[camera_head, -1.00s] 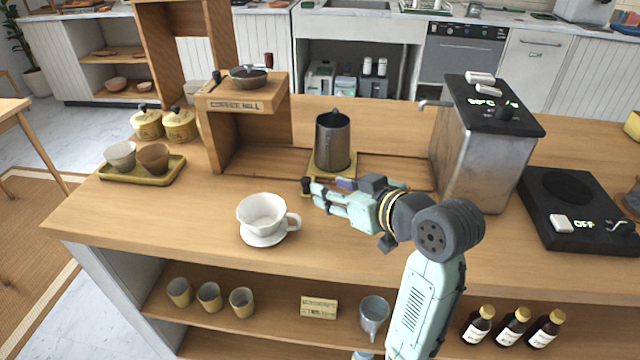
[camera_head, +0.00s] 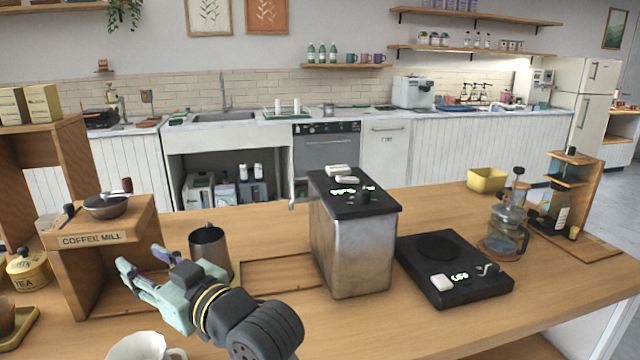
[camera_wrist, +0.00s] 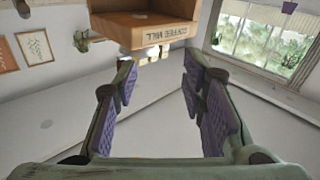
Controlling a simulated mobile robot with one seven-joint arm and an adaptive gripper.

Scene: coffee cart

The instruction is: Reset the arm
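My gripper (camera_head: 140,275) is at the lower left of the head view, above the wooden counter (camera_head: 440,215). It points left, toward the coffee mill box (camera_head: 130,215), and stands in front of the metal pitcher (camera_head: 210,250). In the wrist view, my gripper (camera_wrist: 160,95) has its two purple-padded fingers apart with nothing between them. The coffee mill box (camera_wrist: 150,30) shows beyond the fingertips, at the top of that view.
A metal boiler (camera_head: 355,250) and a black scale-like hot plate (camera_head: 455,268) stand right of my arm. A glass carafe (camera_head: 508,235) and a yellow bin (camera_head: 487,180) are farther right. A white dripper (camera_head: 140,347) is at the bottom edge.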

